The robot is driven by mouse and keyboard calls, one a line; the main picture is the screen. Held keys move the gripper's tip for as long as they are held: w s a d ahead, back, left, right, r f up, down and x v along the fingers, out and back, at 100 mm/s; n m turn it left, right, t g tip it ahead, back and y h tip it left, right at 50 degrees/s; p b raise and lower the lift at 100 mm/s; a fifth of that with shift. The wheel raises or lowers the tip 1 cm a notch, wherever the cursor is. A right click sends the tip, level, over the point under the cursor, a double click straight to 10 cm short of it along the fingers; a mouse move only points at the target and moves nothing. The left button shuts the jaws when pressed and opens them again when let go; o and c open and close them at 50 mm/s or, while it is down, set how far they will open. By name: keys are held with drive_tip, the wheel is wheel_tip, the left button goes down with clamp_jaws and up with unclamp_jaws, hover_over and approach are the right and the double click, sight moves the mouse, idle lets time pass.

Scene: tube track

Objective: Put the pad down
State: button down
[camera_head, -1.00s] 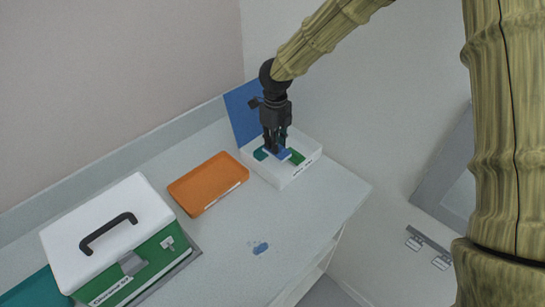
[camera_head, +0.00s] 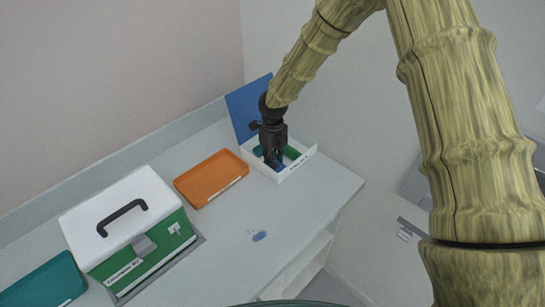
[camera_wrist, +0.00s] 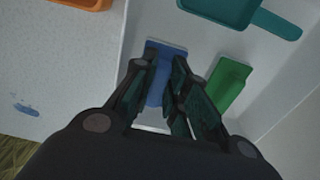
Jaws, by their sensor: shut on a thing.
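My gripper (camera_head: 272,158) is inside the white open box (camera_head: 297,169) at the back right of the counter. It is shut on the blue pad (camera_wrist: 158,84), seen between its fingers in the wrist view. The pad is low in the box, left of a green piece (camera_wrist: 231,84) in the wrist view. A teal piece (camera_wrist: 222,8) lies at the top of that view. The fingers hide part of the pad, and I cannot tell whether it touches the box floor.
The box's blue lid (camera_head: 246,106) stands open behind. An orange tray (camera_head: 211,179) is left of the box. A green case with a white lid (camera_head: 120,215) and a teal tray (camera_head: 48,284) are farther left. A blue spot (camera_head: 259,236) marks the otherwise clear front counter.

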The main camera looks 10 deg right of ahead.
drive_tip(key=shift+w+f, duration=0.1)
drive_tip(key=shift+f, duration=0.15)
drive_tip(key=c, duration=1.4)
unclamp_jaws()
drive_tip(key=shift+w+f, duration=0.1)
drive_tip(key=shift+w, duration=0.1)
drive_tip(key=shift+s, duration=0.1)
drive_tip(key=shift+r, duration=0.45)
wheel_tip(320, 180, up, 12)
drive_tip(key=b, duration=0.4)
drive_tip(key=shift+f+b, duration=0.2)
drive_tip(key=shift+b, duration=0.1)
